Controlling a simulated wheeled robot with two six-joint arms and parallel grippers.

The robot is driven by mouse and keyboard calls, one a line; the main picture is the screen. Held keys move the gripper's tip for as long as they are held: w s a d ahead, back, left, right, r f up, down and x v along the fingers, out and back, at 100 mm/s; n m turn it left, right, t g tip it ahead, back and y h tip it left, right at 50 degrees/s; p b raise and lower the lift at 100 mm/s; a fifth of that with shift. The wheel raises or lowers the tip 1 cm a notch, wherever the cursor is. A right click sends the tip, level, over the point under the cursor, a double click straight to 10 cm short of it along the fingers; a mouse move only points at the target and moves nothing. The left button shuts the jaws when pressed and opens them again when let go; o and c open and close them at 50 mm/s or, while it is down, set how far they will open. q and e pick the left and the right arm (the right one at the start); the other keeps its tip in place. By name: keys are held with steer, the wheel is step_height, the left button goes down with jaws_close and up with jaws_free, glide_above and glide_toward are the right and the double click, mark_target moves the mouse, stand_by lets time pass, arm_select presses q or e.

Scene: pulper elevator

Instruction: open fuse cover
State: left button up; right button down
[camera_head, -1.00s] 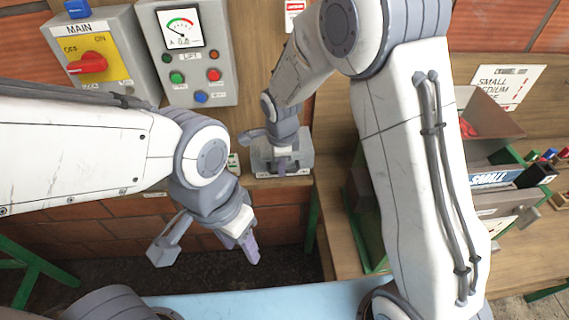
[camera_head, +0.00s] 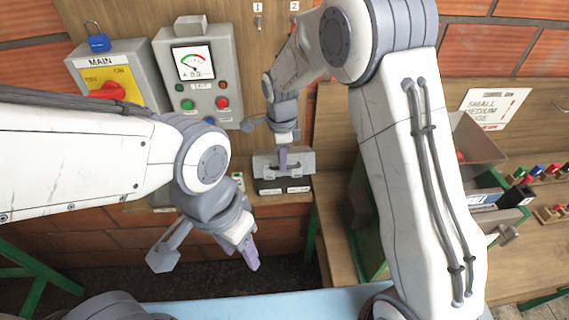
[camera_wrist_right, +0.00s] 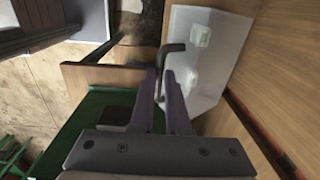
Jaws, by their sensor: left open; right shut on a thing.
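The fuse cover (camera_head: 300,160) is a pale grey box lid on the back panel, at the middle of the head view. In the right wrist view the cover (camera_wrist_right: 215,65) is whitish, with a dark bent handle (camera_wrist_right: 168,60) at its left side. My right gripper (camera_head: 283,160) is in front of the cover, its purple fingers (camera_wrist_right: 168,105) shut on the handle. A dark base with white labels (camera_head: 285,187) shows below the cover. The fingers partly hide the cover. My left gripper (camera_head: 250,255) is open and empty, lower left of the cover, away from the panel.
A MAIN switch box (camera_head: 108,68) with a red knob and a blue padlock is at the upper left. A grey meter box (camera_head: 222,75) with buttons stands beside it. A green-framed bench with a metal bin (camera_head: 480,140) is at the right.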

steer(key=shift+w+a+r, duration=0.15)
steer(key=shift+w+r, duration=0.15)
steer(key=shift+w, duration=0.35)
arm_select(q)
steer(key=shift+s+a, duration=0.1)
steer(key=shift+a, duration=0.05)
arm_select(e)
steer(key=shift+f, duration=0.1)
steer(key=c, duration=0.9)
jaws_free()
steer(key=shift+w+f, duration=0.1)
steer(key=shift+w, duration=0.1)
steer(key=shift+w+d+f, duration=0.15)
steer(key=shift+d, duration=0.3)
steer(key=shift+s+a+r, duration=0.2)
steer(key=shift+a+r, duration=0.2)
arm_select(q)
steer(key=f+b, duration=0.2)
steer(key=w+d+f+b, duration=0.1)
steer(key=shift+f, duration=0.25)
arm_select(e)
steer(key=r, duration=0.6)
steer(key=d+r, duration=0.1)
steer(key=r, duration=0.2)
steer(key=shift+s+r, duration=0.1)
steer(key=shift+r, duration=0.3)
